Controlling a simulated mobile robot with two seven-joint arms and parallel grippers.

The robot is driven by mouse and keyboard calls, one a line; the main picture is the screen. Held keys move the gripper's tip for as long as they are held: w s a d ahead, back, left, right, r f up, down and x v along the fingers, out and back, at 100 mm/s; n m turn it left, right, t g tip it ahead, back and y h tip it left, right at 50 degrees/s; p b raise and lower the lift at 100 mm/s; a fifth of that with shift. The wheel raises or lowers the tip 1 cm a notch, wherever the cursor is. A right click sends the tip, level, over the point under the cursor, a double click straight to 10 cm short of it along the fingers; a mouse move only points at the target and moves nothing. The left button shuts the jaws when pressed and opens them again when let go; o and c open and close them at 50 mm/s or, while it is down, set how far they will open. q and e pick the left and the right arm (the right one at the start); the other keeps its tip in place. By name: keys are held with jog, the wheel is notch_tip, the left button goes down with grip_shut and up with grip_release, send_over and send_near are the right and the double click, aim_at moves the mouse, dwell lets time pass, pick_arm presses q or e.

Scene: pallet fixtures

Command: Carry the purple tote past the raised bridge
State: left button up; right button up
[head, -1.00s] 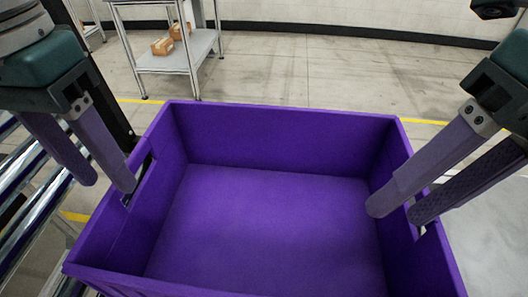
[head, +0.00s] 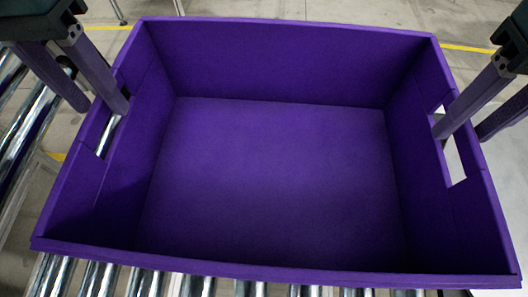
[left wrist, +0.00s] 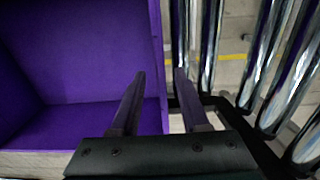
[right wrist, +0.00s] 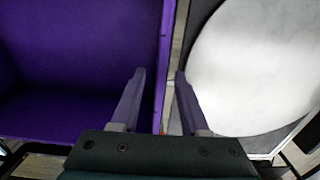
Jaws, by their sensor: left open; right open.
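The purple tote (head: 280,175) is empty and upright and fills most of the head view, with a slot in each side wall. My left gripper (head: 101,108) is open at the tote's left wall, one finger inside the wall and one outside, near the left slot. My right gripper (head: 461,134) is open and straddles the right wall in the same way near the right slot. Both wrist views show a tote wall between spread fingers, at the left gripper (left wrist: 160,74) and right gripper (right wrist: 160,74). No raised bridge is recognisable.
Shiny conveyor rollers (head: 98,278) show along the tote's near edge and to its left; they also show in the left wrist view (left wrist: 265,55). A pale round surface (right wrist: 255,65) lies right of the tote. Floor with a yellow line (head: 465,48) lies beyond.

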aim_at(108, 113)
pick_arm(q)
jog(key=shift+f, duration=2.5)
pick_arm(e)
jog(key=shift+f, duration=2.5)
pick_arm(q)
jog(key=shift+c, duration=0.3)
pick_arm(e)
jog(key=shift+c, duration=0.3)
pick_arm(q)
grip_shut()
pick_arm(e)
grip_shut()
